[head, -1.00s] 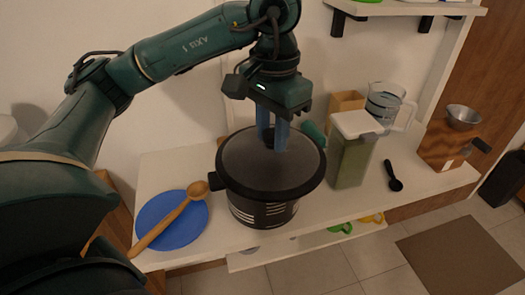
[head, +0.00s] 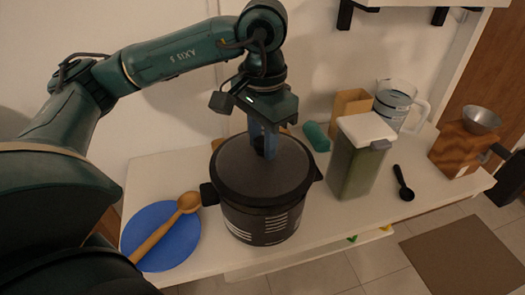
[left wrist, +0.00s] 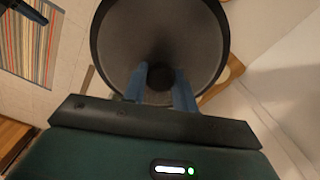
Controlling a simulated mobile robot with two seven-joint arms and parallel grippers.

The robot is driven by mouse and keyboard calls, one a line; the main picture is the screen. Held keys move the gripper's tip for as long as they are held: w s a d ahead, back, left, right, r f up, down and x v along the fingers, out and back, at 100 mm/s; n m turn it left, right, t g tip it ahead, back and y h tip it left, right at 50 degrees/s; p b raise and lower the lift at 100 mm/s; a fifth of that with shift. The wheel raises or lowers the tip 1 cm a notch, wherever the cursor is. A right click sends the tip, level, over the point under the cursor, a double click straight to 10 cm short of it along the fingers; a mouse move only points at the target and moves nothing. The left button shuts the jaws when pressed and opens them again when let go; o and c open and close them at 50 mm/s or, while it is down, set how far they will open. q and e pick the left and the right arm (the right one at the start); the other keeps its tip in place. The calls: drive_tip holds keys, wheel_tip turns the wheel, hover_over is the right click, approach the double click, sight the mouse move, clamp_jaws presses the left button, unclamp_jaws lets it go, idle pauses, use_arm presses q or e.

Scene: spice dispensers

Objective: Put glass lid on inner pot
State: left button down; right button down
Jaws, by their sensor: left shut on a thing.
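The glass lid (head: 240,165) is a dark grey disc with a black rim. It covers the top of the black inner pot (head: 262,222) and looks level and roughly centred. Whether it rests fully on the pot's rim or hangs just above is hard to tell. My left gripper (head: 264,150) points down with blue fingers shut on the lid's knob. In the left wrist view the lid (left wrist: 160,35) fills the upper middle, with the gripper (left wrist: 160,82) around the dark knob. The pot's inside is hidden.
Left of the pot, a wooden spoon (head: 165,228) lies across a blue plate (head: 180,245). To the right stand a green-filled container (head: 357,165), a measuring jug (head: 397,100), a black scoop (head: 403,183) and a wooden grinder (head: 460,148). A shelf overhangs at upper right.

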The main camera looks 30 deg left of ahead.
sight(262, 155)
use_arm(q)
drive_tip(key=shift+f, duration=1.6)
drive_tip(key=c, duration=1.1)
unclamp_jaws()
drive_tip(key=shift+f, duration=0.1)
drive_tip(key=shift+c, duration=0.2)
drive_tip(key=shift+o, duration=0.2)
drive_tip(key=shift+s, duration=0.1)
wheel_tip(262, 155, up, 11)
drive_tip(key=shift+r, duration=0.4)
drive_tip(key=shift+r+p, duration=0.25)
drive_tip(key=shift+p, duration=0.05)
drive_tip(key=shift+f, duration=0.1)
